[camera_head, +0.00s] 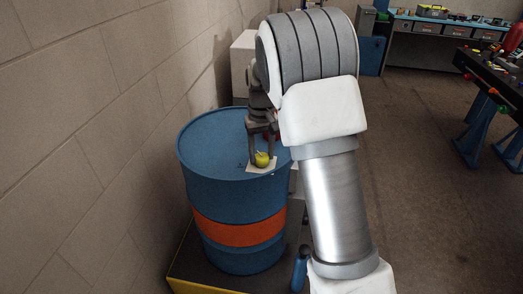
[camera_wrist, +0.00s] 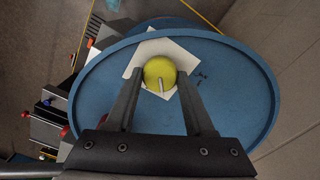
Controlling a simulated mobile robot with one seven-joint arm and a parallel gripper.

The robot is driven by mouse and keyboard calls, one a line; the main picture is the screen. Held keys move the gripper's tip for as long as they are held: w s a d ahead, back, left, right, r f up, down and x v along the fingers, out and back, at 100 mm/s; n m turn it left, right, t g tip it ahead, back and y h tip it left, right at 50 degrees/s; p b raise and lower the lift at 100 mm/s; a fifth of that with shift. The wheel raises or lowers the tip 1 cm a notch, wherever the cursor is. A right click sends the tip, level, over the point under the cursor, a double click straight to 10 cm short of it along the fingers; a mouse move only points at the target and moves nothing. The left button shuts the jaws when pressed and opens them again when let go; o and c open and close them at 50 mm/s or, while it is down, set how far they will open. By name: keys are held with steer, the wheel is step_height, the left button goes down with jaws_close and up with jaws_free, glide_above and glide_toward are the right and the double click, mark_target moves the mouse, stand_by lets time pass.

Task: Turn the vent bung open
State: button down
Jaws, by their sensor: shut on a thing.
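The vent bung is a round yellow cap (camera_head: 262,159) on top of a blue drum (camera_head: 212,150) with an orange band. A pale square label (camera_head: 254,170) lies under it on the lid. In the wrist view the yellow bung (camera_wrist: 159,70) sits between my fingertips, with a small pale pin or mark on its near side. My gripper (camera_head: 262,152) comes down from above, and its fingers are closed on the bung's two sides. In the wrist view my gripper (camera_wrist: 160,78) shows both dark fingers against the bung. The bung's underside is hidden.
A block wall (camera_head: 90,120) stands close to the left of the drum. The drum stands on a dark platform with a yellow edge (camera_head: 200,286). A workbench (camera_head: 440,28) is at the back, and a blue-legged table (camera_head: 490,90) stands at right. Open floor (camera_head: 420,180) lies between.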

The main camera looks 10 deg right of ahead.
mark_target(262, 156)
steer(key=m+p, duration=0.1)
steer(key=m, duration=0.3)
steer(key=shift+m, duration=0.3)
steer(key=shift+m+p, duration=0.3)
steer(key=shift+m, duration=1.3)
steer(key=shift+c, duration=1.3)
jaws_free()
step_height(262, 156, up, 18)
steer(key=shift+f, duration=0.25)
steer(key=shift+s, duration=0.1)
